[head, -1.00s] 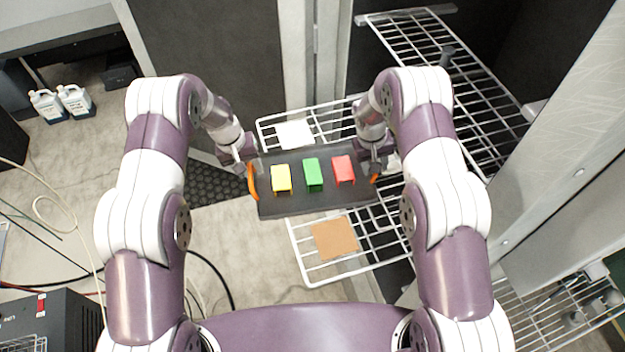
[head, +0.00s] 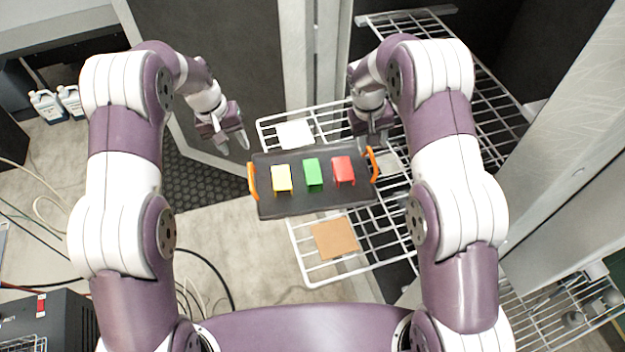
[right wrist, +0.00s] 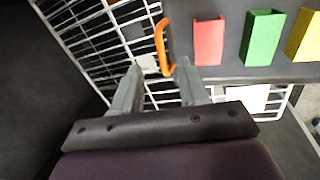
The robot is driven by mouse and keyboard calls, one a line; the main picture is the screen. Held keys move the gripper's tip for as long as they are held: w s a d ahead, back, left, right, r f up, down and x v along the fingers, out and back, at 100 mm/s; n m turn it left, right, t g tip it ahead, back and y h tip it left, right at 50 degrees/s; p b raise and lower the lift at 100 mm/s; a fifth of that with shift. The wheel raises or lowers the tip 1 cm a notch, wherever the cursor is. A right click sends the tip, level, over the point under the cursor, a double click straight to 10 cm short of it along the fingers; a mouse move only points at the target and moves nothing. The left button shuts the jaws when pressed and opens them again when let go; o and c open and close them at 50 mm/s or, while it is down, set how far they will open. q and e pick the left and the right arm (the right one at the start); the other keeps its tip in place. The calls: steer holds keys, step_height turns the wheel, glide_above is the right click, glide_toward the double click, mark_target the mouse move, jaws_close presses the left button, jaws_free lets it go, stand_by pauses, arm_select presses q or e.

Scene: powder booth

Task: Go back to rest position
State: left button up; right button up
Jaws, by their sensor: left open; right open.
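My left gripper (head: 231,139) is open and empty, up and left of the dark tray (head: 312,203), clear of its left orange handle (head: 252,181). My right gripper (head: 371,141) is open near the tray's far right corner, apart from the right orange handle (head: 373,163). In the right wrist view, its two fingers (right wrist: 158,85) stand apart with nothing between them, close to the orange handle (right wrist: 161,45). The tray rests on a white wire rack and carries a yellow block (head: 282,179), a green block (head: 313,173) and a red block (head: 344,170).
The white wire rack (head: 300,262) holds a white square (head: 295,133) behind the tray and a brown square (head: 335,239) in front. Booth walls and another wire shelf (head: 440,50) stand on the right. White jugs (head: 47,105) stand at the far left. Open floor lies left of the tray.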

steer(key=shift+a+r, duration=0.1)
steer(key=shift+r, duration=0.6)
steer(key=shift+w, duration=0.1)
